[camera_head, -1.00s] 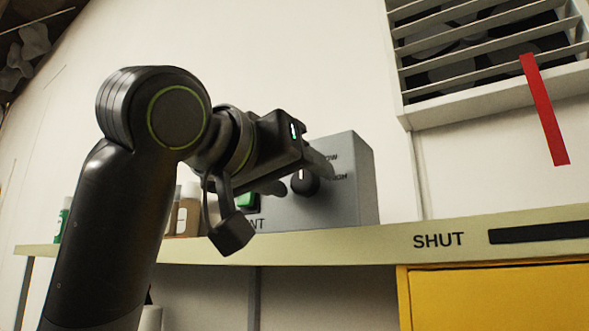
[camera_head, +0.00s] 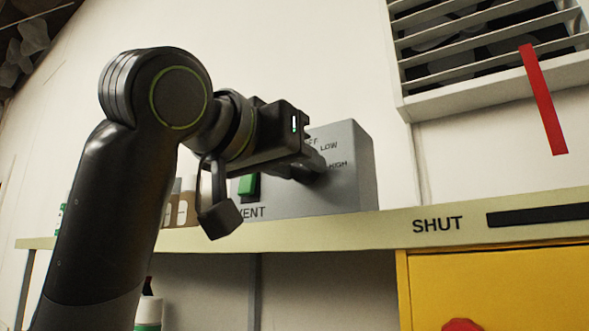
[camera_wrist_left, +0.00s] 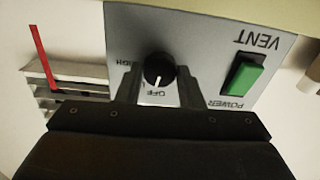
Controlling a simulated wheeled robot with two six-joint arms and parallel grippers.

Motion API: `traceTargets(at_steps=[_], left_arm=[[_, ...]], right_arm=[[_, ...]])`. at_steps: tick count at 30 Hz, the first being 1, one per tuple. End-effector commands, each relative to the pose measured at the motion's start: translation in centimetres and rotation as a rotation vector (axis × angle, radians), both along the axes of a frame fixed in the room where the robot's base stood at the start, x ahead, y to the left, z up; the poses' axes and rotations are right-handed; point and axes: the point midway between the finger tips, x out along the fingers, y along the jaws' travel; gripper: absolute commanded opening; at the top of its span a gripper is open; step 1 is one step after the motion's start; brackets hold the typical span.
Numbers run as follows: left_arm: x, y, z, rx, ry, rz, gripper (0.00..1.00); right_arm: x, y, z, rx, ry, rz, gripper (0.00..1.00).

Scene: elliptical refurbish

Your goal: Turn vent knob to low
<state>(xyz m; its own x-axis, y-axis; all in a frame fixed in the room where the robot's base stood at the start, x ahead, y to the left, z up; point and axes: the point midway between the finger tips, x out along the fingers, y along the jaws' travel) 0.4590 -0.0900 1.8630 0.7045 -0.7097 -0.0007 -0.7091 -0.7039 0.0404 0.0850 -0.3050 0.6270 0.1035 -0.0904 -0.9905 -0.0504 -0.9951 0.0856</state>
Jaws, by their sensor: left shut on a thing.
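The grey vent box (camera_head: 345,190) stands on the shelf, with labels OFF, LOW and HIGH on its face. My left gripper (camera_head: 312,168) is at the box front and hides the knob in the head view. In the left wrist view the round black knob (camera_wrist_left: 158,69) sits between the two fingers of my left gripper (camera_wrist_left: 158,88), which is shut on it. The knob's white mark points toward the OFF label. My right gripper is not in view.
A green power switch (camera_head: 249,185) is left of the knob, close to my gripper; it also shows in the wrist view (camera_wrist_left: 243,77). Small bottles (camera_head: 183,208) stand left on the shelf (camera_head: 330,231). A louvred vent (camera_head: 500,100) with a red strip (camera_head: 543,100) is upper right.

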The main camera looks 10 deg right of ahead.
Motion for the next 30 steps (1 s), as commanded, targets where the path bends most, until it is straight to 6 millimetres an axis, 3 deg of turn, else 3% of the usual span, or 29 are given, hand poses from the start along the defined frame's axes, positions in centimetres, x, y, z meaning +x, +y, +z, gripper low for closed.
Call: traceTargets(at_steps=[12, 30], left_arm=[[0.0, 0.0, -0.1, 0.244, -0.247, 0.001, 0.11], [-0.1, 0.0, 0.0, 0.435, -0.441, 0.001, 0.11]], right_arm=[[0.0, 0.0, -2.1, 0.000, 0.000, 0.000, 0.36], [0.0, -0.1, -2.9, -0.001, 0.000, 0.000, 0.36]])
